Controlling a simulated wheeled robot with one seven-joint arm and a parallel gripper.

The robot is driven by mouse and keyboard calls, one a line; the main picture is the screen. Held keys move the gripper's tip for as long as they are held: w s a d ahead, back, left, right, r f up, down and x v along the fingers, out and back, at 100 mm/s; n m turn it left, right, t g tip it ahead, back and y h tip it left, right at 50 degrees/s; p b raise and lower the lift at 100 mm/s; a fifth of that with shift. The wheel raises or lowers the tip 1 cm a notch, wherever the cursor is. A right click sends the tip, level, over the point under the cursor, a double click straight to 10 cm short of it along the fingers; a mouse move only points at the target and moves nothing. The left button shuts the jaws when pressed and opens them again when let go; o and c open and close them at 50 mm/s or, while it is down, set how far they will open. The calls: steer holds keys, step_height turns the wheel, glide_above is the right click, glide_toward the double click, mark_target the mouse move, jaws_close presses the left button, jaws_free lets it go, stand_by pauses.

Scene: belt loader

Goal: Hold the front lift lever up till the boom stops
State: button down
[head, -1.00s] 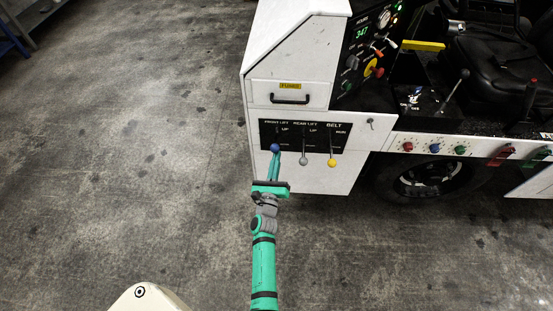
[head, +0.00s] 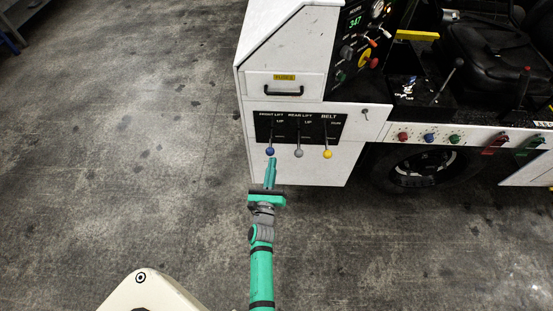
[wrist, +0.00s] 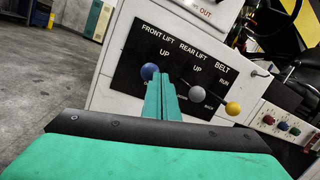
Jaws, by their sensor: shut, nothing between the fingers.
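The front lift lever has a blue knob (head: 270,151) and sits leftmost on the black lever panel (head: 290,118) of the white loader. In the wrist view the blue knob (wrist: 149,71) shows just behind and left of my fingertips. My gripper (head: 272,162) is shut and empty, with its fingers pointing at the panel just below the blue knob. It also fills the lower wrist view (wrist: 160,80). I cannot tell whether the fingertips touch the knob. The boom is not in view.
The rear lift lever with a grey knob (head: 298,153) and the belt lever with a yellow knob (head: 327,154) stand close to the right. A drawer with a black handle (head: 285,93) is above. Open concrete floor (head: 130,150) lies to the left.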

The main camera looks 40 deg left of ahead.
steer(key=s, duration=0.1)
steer(key=s+d, duration=0.1)
steer(key=s+d+r, duration=0.1)
steer(key=shift+s+d, duration=0.15)
steer(key=shift+s, duration=0.25)
steer(key=shift+w, duration=0.1)
